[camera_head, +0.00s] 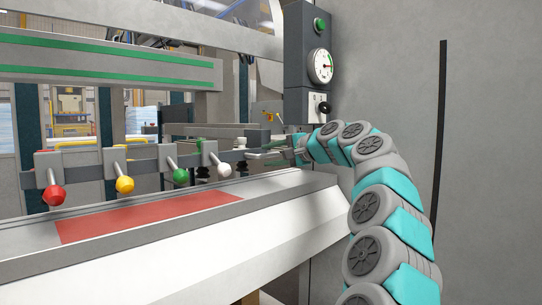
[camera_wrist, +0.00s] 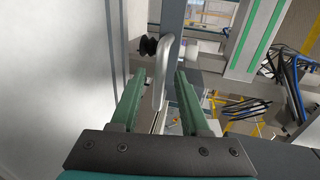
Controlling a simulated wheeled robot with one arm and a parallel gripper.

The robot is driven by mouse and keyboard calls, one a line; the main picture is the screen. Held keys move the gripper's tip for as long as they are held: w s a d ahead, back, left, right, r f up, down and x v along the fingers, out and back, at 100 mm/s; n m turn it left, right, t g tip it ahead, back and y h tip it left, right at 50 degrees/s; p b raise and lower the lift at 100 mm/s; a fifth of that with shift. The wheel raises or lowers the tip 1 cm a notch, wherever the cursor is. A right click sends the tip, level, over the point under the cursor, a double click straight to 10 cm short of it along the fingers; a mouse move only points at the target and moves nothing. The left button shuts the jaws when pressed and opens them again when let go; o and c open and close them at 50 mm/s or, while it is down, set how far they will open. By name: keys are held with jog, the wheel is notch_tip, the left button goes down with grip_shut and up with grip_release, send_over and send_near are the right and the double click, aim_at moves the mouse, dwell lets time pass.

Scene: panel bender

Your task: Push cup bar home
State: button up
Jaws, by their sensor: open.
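The cup bar (camera_head: 85,159) is a long grey bar above the machine bed. It carries clamp blocks with red, yellow, green and white ball levers, and black bellows cups (camera_head: 241,168) hang near its right end. My gripper (camera_head: 277,153) is at the right end of the bar. In the wrist view, a pale rounded handle (camera_wrist: 161,75) stands between the two green fingers of my open gripper (camera_wrist: 160,77), with a visible gap on each side. A black bellows cup (camera_wrist: 148,46) shows beyond the left finger. How deep the handle sits between the fingers is hard to tell.
A grey control box (camera_head: 307,65) with a green button and a gauge is mounted above my gripper. A plain grey wall panel (camera_head: 480,150) stands at right. A red sheet (camera_head: 140,216) lies on the bed below the bar. A green-striped beam (camera_head: 100,58) spans behind.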

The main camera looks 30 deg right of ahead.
jog(key=shift+c, duration=0.3)
grip_shut()
dwell(1.1)
